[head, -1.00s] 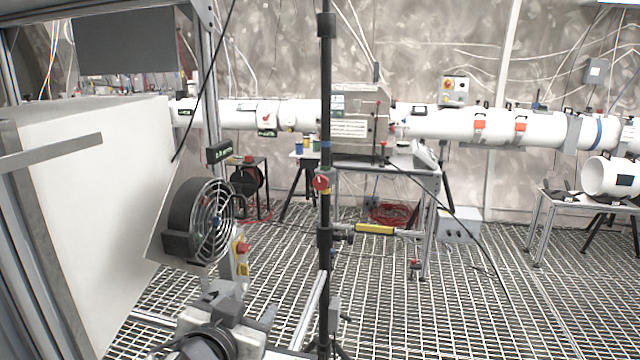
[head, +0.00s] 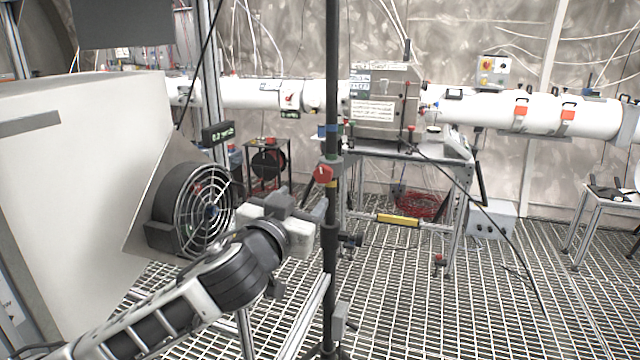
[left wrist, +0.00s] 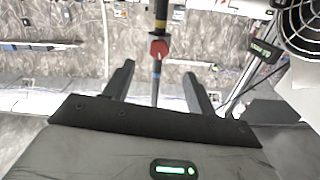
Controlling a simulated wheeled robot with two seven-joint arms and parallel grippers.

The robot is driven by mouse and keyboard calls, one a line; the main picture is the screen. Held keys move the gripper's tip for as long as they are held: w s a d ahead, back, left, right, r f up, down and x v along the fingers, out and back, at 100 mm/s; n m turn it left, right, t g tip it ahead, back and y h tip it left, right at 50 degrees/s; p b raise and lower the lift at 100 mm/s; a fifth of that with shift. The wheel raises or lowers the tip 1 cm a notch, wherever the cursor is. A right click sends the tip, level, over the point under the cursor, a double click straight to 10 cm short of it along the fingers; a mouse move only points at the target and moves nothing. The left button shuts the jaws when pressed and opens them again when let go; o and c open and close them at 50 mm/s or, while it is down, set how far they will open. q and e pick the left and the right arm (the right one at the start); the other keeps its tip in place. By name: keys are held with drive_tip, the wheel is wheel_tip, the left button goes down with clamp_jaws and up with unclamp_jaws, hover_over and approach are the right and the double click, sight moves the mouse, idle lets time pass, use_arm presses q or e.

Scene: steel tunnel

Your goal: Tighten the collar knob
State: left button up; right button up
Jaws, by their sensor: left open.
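The red collar knob (head: 323,174) sits on a collar around the black upright pole (head: 331,110), just right of the picture's middle-left. It also shows in the left wrist view (left wrist: 159,48), beyond and between the two fingers. My left gripper (head: 300,204) is just below and left of the knob in the head view. Its fingers are apart and empty, as the left wrist view shows too (left wrist: 160,78). The knob looks clear of the fingertips. My right gripper is not in view.
A round caged fan (head: 200,210) stands left of my gripper, beside a large white box (head: 80,180). A bench with a steel cabinet (head: 385,112) and a long white pipe (head: 545,112) stand behind. Grating floor lies open to the right.

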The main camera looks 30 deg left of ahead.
sight(321, 178)
use_arm(q)
drive_tip(key=p+x, duration=0.2)
drive_tip(key=x, duration=0.8)
drive_tip(key=shift+d, duration=0.1)
drive_tip(key=shift+c, duration=0.3)
drive_tip(key=c, duration=0.9)
